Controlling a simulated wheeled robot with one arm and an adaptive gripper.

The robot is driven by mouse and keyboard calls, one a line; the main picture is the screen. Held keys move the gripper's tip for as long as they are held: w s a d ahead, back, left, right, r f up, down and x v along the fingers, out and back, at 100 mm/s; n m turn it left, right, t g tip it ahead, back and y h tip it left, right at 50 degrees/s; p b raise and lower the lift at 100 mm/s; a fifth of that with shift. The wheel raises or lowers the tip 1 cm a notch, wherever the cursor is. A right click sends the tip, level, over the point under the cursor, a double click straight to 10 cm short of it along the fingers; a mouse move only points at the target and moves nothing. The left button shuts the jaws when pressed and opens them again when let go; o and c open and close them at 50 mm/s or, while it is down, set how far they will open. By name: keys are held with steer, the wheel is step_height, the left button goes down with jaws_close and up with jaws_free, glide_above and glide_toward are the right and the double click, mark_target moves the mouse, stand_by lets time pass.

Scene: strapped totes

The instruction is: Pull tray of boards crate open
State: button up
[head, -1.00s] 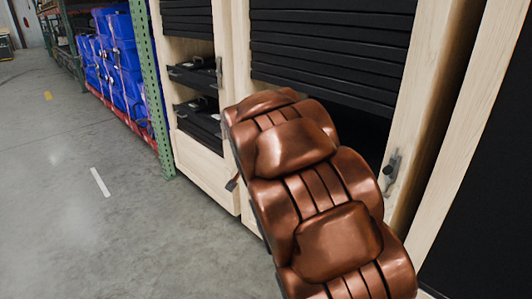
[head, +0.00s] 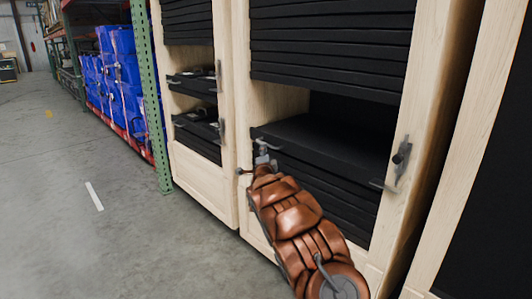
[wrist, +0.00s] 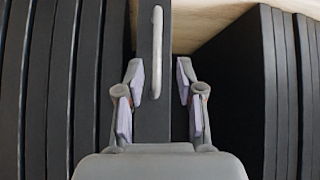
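The crate (head: 258,188) is a pale wooden frame holding stacked black boards. A flat black tray (head: 330,137) lies in its opening, below a dark gap. In the wrist view a black tray front (wrist: 152,120) carries a light grey bar handle (wrist: 156,50). My gripper (head: 262,150) is at the left part of the tray's front in the head view. In the wrist view my gripper (wrist: 160,95) is open, with one finger on each side of the handle's near end. Gaps show between both fingers and the handle. The handle is not clear in the head view.
A grey latch (head: 400,160) sits on the crate's right post. A second wooden crate (head: 205,180) with black trays stands to the left. Blue totes (head: 118,75) fill a green rack farther left. The concrete floor (head: 90,230) at left is clear.

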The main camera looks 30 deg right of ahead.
steer(key=x, duration=0.7)
steer(key=shift+w+d+f, duration=0.2)
steer(key=shift+d, duration=0.2)
steer(key=shift+w+d+r, duration=0.1)
steer(key=shift+w, duration=0.05)
stand_by(0.4)
steer(key=shift+c, duration=0.2)
jaws_close()
stand_by(0.5)
